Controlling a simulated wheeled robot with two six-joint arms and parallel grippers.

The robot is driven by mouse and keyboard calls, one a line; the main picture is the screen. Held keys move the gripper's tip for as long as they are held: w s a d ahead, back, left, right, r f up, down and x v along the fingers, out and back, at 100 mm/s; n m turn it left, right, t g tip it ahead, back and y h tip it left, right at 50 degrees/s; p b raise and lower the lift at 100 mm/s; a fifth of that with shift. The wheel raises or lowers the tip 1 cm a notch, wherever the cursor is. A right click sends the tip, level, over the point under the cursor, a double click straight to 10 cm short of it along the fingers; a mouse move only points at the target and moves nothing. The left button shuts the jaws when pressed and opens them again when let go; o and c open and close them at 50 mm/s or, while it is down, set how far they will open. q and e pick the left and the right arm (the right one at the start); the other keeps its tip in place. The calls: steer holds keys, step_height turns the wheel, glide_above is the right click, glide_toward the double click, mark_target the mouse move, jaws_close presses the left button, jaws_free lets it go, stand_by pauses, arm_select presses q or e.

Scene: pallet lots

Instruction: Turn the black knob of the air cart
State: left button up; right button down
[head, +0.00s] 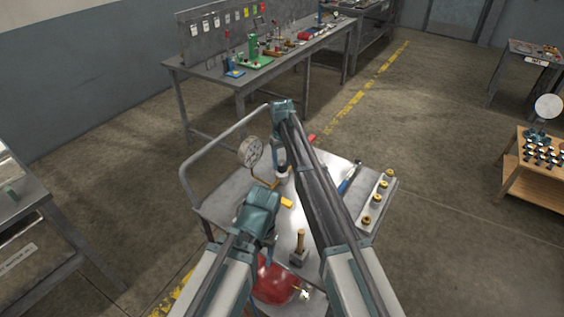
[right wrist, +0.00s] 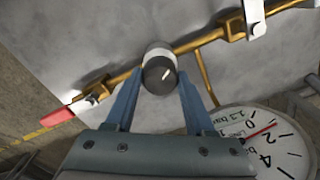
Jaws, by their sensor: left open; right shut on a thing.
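The black knob (right wrist: 158,73) sits in a white collar on a brass pipe of the air cart (head: 221,210). A short white line on its face slants toward the upper right in the right wrist view. My right gripper (right wrist: 158,88) is shut on the knob, one blue finger on each side of it. In the head view the knob (head: 282,171) shows small below my right gripper (head: 280,157). A white round gauge (right wrist: 268,147) with a red needle stands beside the knob; it also shows in the head view (head: 251,151). My left gripper (head: 258,208) is open over the cart; its fingertips are hard to see.
A red handle (right wrist: 58,117) ends the pipe. A workbench (head: 205,72) stands behind; open floor lies right.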

mark_target(282, 163)
steer(key=shift+m, duration=0.3)
steer(key=shift+c, duration=1.3)
jaws_free()
step_height(282, 163, up, 14)
steer(key=p, duration=1.3)
steer(key=shift+p, duration=0.4)
steer(key=shift+f, duration=0.1)
